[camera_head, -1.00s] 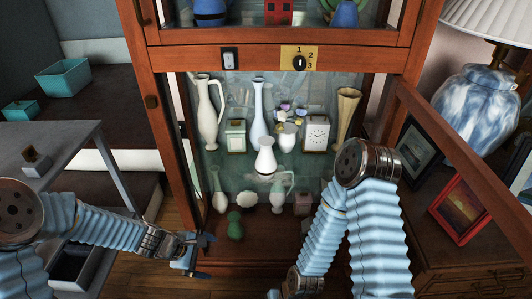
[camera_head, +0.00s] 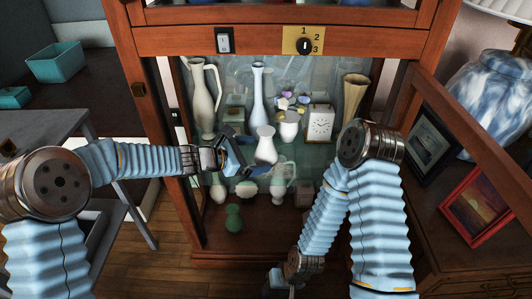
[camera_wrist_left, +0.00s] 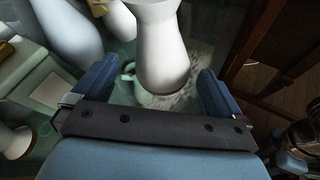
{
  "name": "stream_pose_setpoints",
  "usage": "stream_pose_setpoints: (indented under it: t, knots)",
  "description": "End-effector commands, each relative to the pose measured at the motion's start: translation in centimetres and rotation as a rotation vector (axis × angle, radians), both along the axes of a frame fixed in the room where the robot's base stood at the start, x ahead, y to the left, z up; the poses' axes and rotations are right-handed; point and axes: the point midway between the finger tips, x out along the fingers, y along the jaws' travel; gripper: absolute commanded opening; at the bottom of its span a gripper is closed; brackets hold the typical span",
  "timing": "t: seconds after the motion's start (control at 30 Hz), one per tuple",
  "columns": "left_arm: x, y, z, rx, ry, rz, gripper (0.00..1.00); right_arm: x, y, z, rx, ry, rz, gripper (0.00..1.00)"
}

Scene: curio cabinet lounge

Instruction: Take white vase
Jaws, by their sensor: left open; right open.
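A small white vase (camera_head: 266,146) with a narrow neck stands upright at the front of the cabinet's glass shelf. My left gripper (camera_head: 243,153) is open just left of it in the head view, at about the vase's height. In the left wrist view the white vase (camera_wrist_left: 160,50) appears between the two open blue fingers (camera_wrist_left: 157,82), with a gap on each side; its upper part is cut off by the frame. My right gripper (camera_head: 280,282) is low at the bottom of the head view, open and away from the cabinet shelf.
On the same shelf stand a tall white pitcher (camera_head: 204,100), a slim tall vase (camera_head: 258,100), a white clock (camera_head: 320,124) and a tan flared vase (camera_head: 352,95). A green figure (camera_head: 233,218) stands below. The wooden cabinet frame (camera_head: 166,150) borders the left side.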

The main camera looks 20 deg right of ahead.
Motion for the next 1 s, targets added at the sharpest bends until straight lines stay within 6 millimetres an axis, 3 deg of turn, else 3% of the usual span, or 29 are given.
stream_pose_setpoints:
  t: [0.23, 0.53, 0.9, 1.0]
  knots:
    - [0.6, -3.5, -1.6, 0.002, 0.001, -0.003, 1.0, 0.0, 0.1, 0.2, 0.001, 0.0, 0.001, 0.43]
    - [0.8, -4.1, -1.8, 0.001, 0.0, -0.001, 1.0, 0.0, 0.1, 0.2, 0.001, 0.0, 0.001, 0.43]
    - [0.8, -4.0, -1.8, 0.001, 0.0, -0.001, 0.43, 0.0, 0.1, 0.2, 0.001, 0.0, 0.001, 0.43]
    - [0.8, -4.1, -1.7, 0.0, 0.0, -0.001, 0.43, 0.0, 0.1, 0.2, 0.001, 0.0, 0.001, 0.43]
